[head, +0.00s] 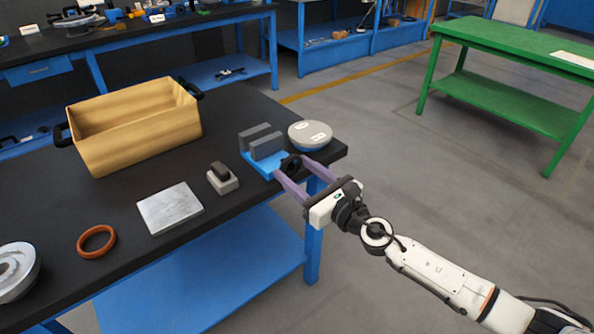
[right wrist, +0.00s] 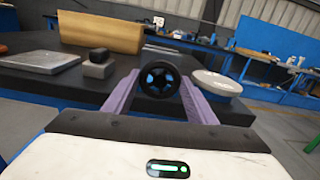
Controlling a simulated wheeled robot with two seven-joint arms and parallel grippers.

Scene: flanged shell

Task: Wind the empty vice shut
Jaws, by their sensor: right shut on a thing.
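The vice (head: 262,150) stands near the right end of the dark table, with a blue base and two grey upright jaws. A gap shows between the jaws, and nothing is seen in it. Its black handwheel (head: 291,163) is on the side facing my right arm. My right gripper (head: 293,172) has its purple fingers on either side of the handwheel and is shut on it. In the right wrist view the handwheel (right wrist: 160,89) shows as a black ring with blue behind its spokes, between the fingertips. My left gripper is not in view.
A round grey-white disc (head: 310,134) with labels sits right beside the vice. A small grey block with a dark top (head: 222,179), a metal plate (head: 170,208), an orange ring (head: 96,242) and a tan bin (head: 135,125) are to the left. A green table (head: 515,48) stands apart.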

